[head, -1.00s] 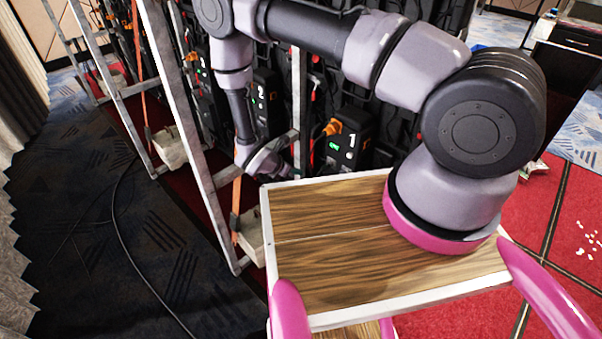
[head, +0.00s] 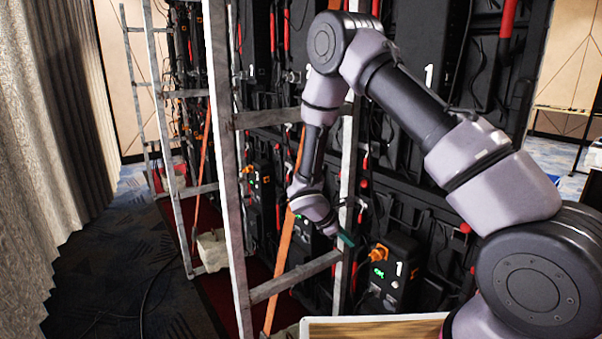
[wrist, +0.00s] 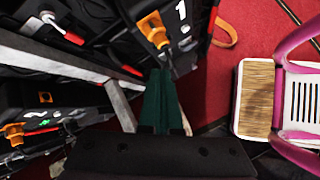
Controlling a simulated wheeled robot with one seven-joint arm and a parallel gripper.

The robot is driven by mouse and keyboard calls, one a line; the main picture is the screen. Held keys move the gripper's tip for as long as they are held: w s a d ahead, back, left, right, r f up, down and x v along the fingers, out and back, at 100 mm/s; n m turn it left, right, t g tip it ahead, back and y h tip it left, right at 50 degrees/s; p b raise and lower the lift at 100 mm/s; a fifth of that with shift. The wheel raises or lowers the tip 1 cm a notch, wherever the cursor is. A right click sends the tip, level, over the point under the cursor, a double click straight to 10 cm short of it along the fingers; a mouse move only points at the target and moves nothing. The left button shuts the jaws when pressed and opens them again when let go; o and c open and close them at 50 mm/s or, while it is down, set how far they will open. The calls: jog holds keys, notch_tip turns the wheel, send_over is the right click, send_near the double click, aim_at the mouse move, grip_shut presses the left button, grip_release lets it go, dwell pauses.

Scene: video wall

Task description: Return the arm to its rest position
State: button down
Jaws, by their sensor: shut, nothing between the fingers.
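My arm is bent at the elbow, with its forearm hanging down beside the back of the video wall in the head view. My gripper (head: 345,240) is at the end of it, near a grey metal upright and a little above and left of the black box marked 1 (head: 397,275). In the wrist view its dark green fingers (wrist: 163,100) lie together, shut with nothing between them.
Grey metal ladder-like frames (head: 228,175) with orange straps (head: 290,240) stand close to the gripper and forearm. Orange plugs (head: 378,253) and cables sit on the wall's back. Pale weights (head: 212,250) lie at the frame feet. Dark carpet (head: 90,270) at left is mostly open.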

jog(key=s+d+r+m+y, duration=0.1)
jog(key=s+d+r+m, duration=0.2)
jog(key=r, duration=0.6)
jog(key=s+d+r+m+g+y, duration=0.1)
jog(key=d+r+m+y, duration=0.15)
jog(key=r+m, duration=0.45)
jog(key=s+d+r+m, duration=0.2)
jog(key=d+r, duration=0.1)
jog(key=r, duration=0.7)
jog(key=s+d+r+m+t+y, duration=0.1)
jog(key=s+r+m+t+y, duration=0.3)
jog(key=s+r+m, duration=0.5)
jog(key=shift+s+d+r+m+t+y, duration=0.35)
jog(key=shift+s+r+y, duration=0.5)
jog(key=shift+s+r, duration=3.25)
